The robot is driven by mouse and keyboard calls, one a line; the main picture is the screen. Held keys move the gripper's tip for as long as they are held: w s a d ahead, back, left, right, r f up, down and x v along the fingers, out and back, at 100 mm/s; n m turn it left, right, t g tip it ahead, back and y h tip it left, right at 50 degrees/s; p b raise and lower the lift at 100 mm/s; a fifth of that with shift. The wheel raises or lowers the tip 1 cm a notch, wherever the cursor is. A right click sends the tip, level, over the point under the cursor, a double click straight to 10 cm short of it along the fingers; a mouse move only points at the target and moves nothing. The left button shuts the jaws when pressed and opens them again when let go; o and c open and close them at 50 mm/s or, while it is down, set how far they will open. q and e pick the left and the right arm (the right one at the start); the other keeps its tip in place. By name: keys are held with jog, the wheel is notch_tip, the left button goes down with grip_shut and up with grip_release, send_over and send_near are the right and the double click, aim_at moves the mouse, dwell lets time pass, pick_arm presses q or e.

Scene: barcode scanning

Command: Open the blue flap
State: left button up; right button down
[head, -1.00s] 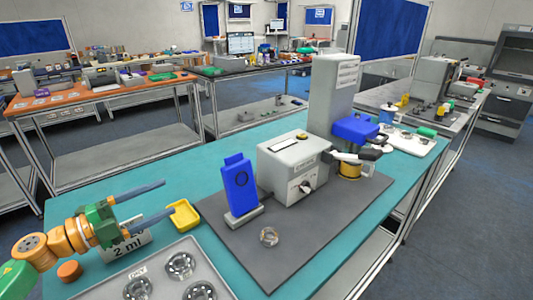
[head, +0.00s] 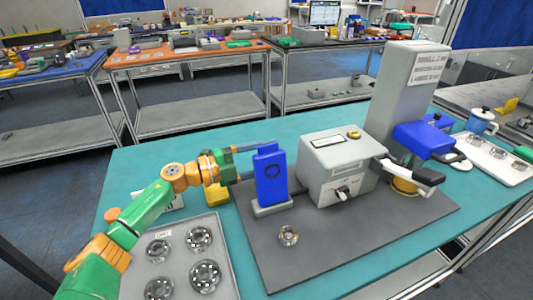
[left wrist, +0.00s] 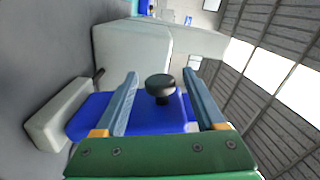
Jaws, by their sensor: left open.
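The blue flap (head: 270,180) is an upright blue panel on a grey foot (head: 272,208), left of a grey boxy machine (head: 330,165). My left gripper (head: 247,162) is just left of and behind the panel, its fingertips partly hidden by it. In the left wrist view the blue flap (left wrist: 90,118) lies across the picture, with a round black knob (left wrist: 161,84) sticking out. My open left gripper (left wrist: 160,76) has one finger on each side of this knob, with gaps visible on both sides. My right gripper is not in view.
A second blue part (head: 423,138) sits on the grey column (head: 408,90), above a black-and-white handle (head: 418,174). A small clear ring (head: 289,236) lies on the dark mat (head: 340,245). A grey tray (head: 180,222) with round parts stands front left.

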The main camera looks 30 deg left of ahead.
pick_arm(q)
jog(key=shift+s+a, duration=0.1)
jog(key=shift+c, duration=1.3)
grip_shut()
